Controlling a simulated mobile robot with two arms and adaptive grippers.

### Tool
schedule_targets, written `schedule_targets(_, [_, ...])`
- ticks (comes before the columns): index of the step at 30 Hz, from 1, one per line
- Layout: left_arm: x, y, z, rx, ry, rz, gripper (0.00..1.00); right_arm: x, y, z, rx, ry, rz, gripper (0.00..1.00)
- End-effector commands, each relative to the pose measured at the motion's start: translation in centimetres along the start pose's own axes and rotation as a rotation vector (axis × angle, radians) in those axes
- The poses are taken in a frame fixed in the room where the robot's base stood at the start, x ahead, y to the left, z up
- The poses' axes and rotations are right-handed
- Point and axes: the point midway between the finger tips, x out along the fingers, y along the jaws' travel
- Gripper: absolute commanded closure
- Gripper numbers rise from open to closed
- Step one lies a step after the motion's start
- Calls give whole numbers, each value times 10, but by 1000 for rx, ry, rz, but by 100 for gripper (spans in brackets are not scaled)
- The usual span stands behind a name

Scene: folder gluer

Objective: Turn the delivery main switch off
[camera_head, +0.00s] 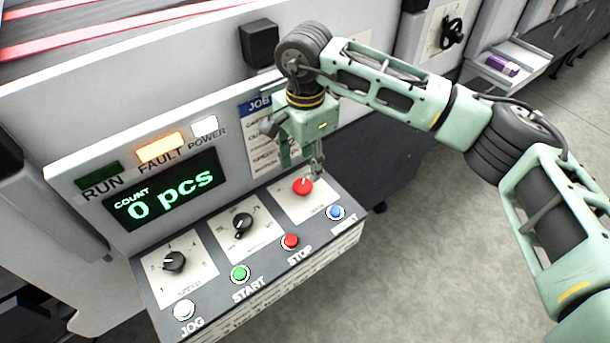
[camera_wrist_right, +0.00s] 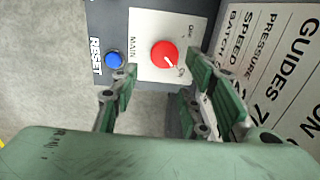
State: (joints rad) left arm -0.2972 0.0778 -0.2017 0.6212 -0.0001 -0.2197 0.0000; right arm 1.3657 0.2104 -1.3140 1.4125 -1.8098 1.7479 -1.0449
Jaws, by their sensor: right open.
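The main switch is a red rotary knob (camera_head: 303,186) on a white plate at the right end of the sloped control panel. In the right wrist view the knob (camera_wrist_right: 163,55) sits beside the word MAIN, and its white mark points toward ON. My right gripper (camera_head: 318,160) hangs just above and behind the knob in the head view. In the wrist view the open fingers (camera_wrist_right: 172,85) are spread, with the knob ahead between their tips. I see no contact, and the gripper looks empty. My left gripper is out of view.
The blue RESET button (camera_head: 335,212) and red STOP button (camera_head: 290,241) are close to the knob. A black selector (camera_head: 242,224) and speed knob (camera_head: 173,262) lie left. The FAULT lamp (camera_head: 160,146) glows orange. A job card (camera_wrist_right: 275,70) stands behind the panel.

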Motion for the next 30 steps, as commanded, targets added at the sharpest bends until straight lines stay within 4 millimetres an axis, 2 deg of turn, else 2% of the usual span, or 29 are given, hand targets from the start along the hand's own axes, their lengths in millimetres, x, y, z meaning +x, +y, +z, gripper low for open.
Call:
schedule_targets(9, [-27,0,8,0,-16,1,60,46,2,2,1,-4,4,59])
schedule_targets(15, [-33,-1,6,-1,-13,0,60,68,1,2,1,-4,2,59])
schedule_targets(24, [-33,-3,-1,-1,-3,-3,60,72,0,2,0,-4,0,59])
schedule_targets(30, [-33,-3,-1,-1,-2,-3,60,72,0,2,0,-4,0,75])
